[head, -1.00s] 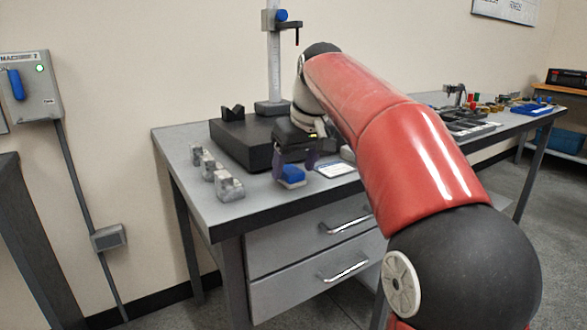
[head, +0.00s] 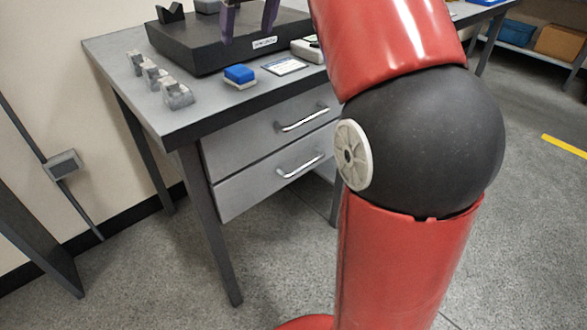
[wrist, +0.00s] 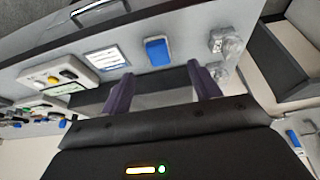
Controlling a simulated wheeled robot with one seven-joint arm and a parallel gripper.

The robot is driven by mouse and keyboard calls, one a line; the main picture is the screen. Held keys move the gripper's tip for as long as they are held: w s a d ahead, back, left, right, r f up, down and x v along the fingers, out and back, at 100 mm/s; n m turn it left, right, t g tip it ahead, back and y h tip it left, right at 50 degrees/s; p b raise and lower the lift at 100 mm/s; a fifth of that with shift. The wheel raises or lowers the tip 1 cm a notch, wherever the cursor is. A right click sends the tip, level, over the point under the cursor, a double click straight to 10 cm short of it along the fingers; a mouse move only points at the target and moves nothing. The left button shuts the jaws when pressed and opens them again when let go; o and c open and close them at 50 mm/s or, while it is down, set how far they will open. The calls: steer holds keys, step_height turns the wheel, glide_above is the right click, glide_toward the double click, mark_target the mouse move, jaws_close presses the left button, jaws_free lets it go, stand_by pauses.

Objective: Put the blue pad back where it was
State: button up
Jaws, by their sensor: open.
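The blue pad (head: 239,74) lies on the grey bench top near its front edge, between the metal blocks and a white card. It also shows in the wrist view (wrist: 157,51), beyond the fingertips and apart from them. My gripper (head: 250,35) is open, with its purple fingers above the black slab and the bench. In the wrist view my open gripper (wrist: 161,78) has nothing between its fingers.
Several metal blocks (head: 155,76) stand left of the pad. The white card (head: 285,66) and a pale box with buttons (wrist: 57,75) are to its right. The black slab (head: 215,50) fills the bench behind. Drawers (head: 270,130) sit below.

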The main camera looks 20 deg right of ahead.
steer(key=s+a+f+m+t+h, duration=0.1)
steer(key=s+f+m, duration=0.2)
steer(key=s+f, duration=1.9)
step_height(320, 180, down, 3)
steer(key=shift+s+f, duration=0.1)
steer(key=shift+s, duration=0.05)
